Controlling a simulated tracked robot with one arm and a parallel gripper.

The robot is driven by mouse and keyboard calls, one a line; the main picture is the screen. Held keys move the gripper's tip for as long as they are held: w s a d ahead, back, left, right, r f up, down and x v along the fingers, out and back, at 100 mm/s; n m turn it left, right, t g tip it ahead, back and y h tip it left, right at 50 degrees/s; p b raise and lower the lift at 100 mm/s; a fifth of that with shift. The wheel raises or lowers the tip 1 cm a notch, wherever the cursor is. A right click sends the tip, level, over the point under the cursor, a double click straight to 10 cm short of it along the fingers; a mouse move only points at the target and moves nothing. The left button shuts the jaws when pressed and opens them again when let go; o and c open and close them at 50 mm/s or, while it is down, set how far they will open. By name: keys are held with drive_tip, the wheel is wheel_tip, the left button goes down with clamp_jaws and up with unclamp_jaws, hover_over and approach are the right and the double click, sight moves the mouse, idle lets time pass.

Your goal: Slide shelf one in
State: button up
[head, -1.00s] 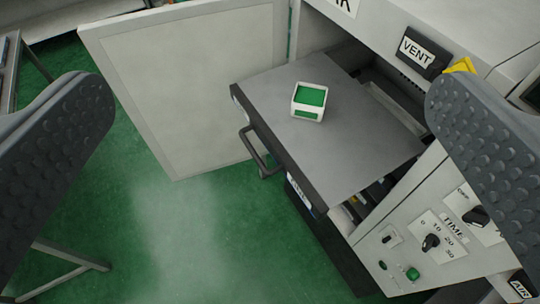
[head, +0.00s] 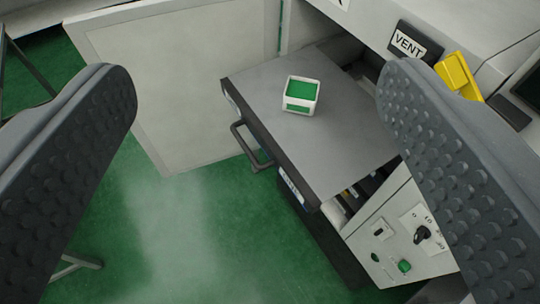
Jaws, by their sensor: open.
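A grey shelf (head: 335,135) sticks out of the open cabinet in the head view, with a dark front edge and a dark bar handle (head: 247,146) on that front. A label (head: 291,186) shows low on the front, too small to read. A white and green box (head: 301,95) sits on top of the shelf. My gripper (head: 258,82) is open, with one dark studded finger at each side of the picture. Its fingers are empty and the shelf shows between and beyond them. The right finger hides part of the cabinet front.
The open cabinet door (head: 175,75) stands left of the shelf. A VENT label (head: 409,44) and a yellow part (head: 459,75) are at upper right. A control panel (head: 401,240) with a knob and green button is at lower right.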

drive_tip(key=w+f+n+g, duration=0.1)
drive_tip(key=f, duration=0.2)
drive_tip(key=w+a+f+n+g, duration=0.1)
drive_tip(key=w+f+n, duration=0.1)
drive_tip(key=f, duration=0.1)
drive_tip(key=w+f+n+h, duration=0.1)
drive_tip(key=w+f, duration=0.1)
drive_tip(key=f, duration=0.1)
drive_tip(key=shift+w+a+f+g, duration=0.15)
drive_tip(key=shift+f+g, duration=0.1)
drive_tip(key=shift+g, duration=0.15)
clamp_jaws()
drive_tip(key=n+g+h, duration=0.7)
drive_tip(key=n+g, duration=0.1)
drive_tip(key=n, duration=1.2)
approach(305, 206)
wheel_tip(305, 206, down, 4)
drive_tip(key=shift+w+d, duration=0.35)
drive_tip(key=shift+d, duration=0.3)
drive_tip(key=shift+w+d, duration=0.35)
drive_tip(key=shift+d, duration=0.25)
drive_tip(key=shift+w+d, duration=0.35)
drive_tip(key=shift+d, duration=0.3)
